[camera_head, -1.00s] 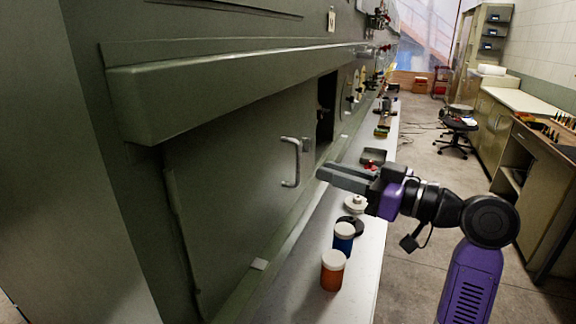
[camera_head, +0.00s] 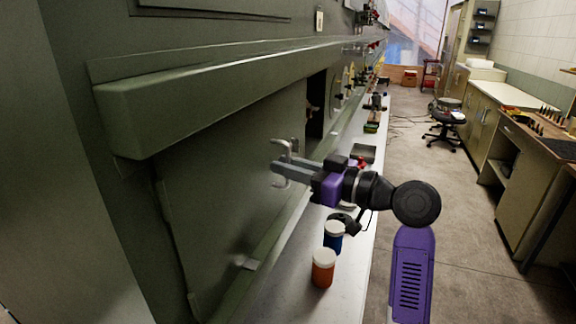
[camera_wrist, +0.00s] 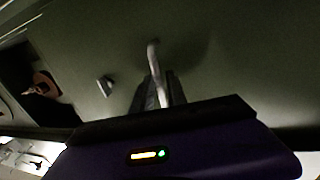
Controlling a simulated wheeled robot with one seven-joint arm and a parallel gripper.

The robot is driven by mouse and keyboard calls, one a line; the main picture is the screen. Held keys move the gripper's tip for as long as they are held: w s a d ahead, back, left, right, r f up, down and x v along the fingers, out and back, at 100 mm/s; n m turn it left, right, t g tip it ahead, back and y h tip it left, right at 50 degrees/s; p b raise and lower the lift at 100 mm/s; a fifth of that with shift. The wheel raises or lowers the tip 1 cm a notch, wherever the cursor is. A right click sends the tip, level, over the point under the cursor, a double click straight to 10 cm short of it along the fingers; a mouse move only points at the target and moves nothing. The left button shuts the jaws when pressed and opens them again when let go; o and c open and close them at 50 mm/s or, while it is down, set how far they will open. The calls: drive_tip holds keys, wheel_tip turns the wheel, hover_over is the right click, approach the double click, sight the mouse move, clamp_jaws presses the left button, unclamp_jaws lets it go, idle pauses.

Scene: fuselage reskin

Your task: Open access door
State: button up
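The access door (camera_head: 225,190) is a dark green panel in the wall at left and looks closed. Its pale metal bar handle (camera_head: 280,147) stands out near the door's right edge. My gripper (camera_head: 279,164) is at the handle, with its grey fingers parted and reaching around the bar. In the wrist view the handle (camera_wrist: 155,68) runs down between the two dark fingers (camera_wrist: 160,92). Contact with the fingers cannot be made out.
A green ledge (camera_head: 200,95) juts out above the door. A narrow bench (camera_head: 290,300) below holds an orange jar (camera_head: 323,268), a blue jar (camera_head: 334,236) and small parts. A dark opening (camera_head: 316,108) lies right of the door.

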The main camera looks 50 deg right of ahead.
clamp_jaws()
idle(1.3)
